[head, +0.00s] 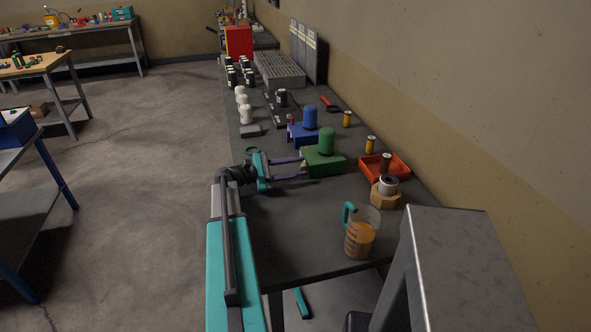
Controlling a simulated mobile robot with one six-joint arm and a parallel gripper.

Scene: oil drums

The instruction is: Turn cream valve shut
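My gripper (305,167) reaches from the left over the dark workbench (290,225). Its two purple-grey fingers are spread apart, with bare bench visible between them. The fingertips are close to the left end of a green block with a domed top (324,158); I cannot tell whether they touch it. I cannot make out a cream valve for certain. Several small white pieces (243,104) stand in a row further back on the bench, too small to identify.
A blue domed block (304,127) stands behind the green one. A clear jug (361,236) with orange liquid, a brown hex piece (385,193) and an orange tray (383,168) are at the front right.

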